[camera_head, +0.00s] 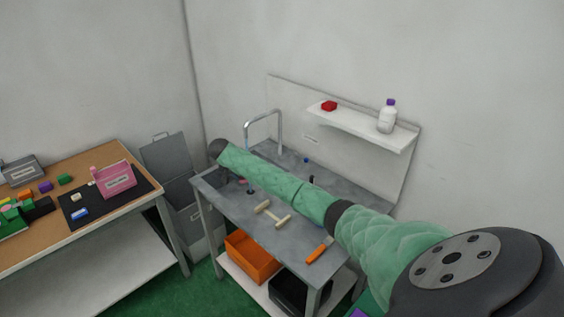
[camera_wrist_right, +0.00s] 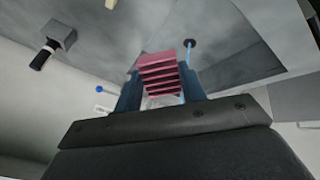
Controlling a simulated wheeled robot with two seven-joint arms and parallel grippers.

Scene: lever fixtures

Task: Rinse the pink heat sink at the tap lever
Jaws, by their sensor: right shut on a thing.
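The pink heat sink (camera_wrist_right: 158,74), a block with several fins, is held between the two dark blue fingers of my right gripper (camera_wrist_right: 160,88) in the right wrist view. A thin light-blue stream (camera_wrist_right: 186,72) runs close beside it; I cannot tell whether they touch. In the head view my green-sleeved right arm reaches over the sink bench and hides most of the gripper. The curved metal tap (camera_head: 279,124) stands at the back of the bench, with a bluish streak below its spout. A small blue knob (camera_head: 306,160) stands right of the tap. My left gripper is not in view.
A mallet (camera_head: 272,214) and an orange-handled tool (camera_head: 316,254) lie on the grey bench (camera_head: 285,240). A shelf (camera_head: 362,128) above holds a red item and a white bottle (camera_head: 387,118). A wooden table (camera_head: 95,165) with a pink box (camera_head: 114,181) stands left.

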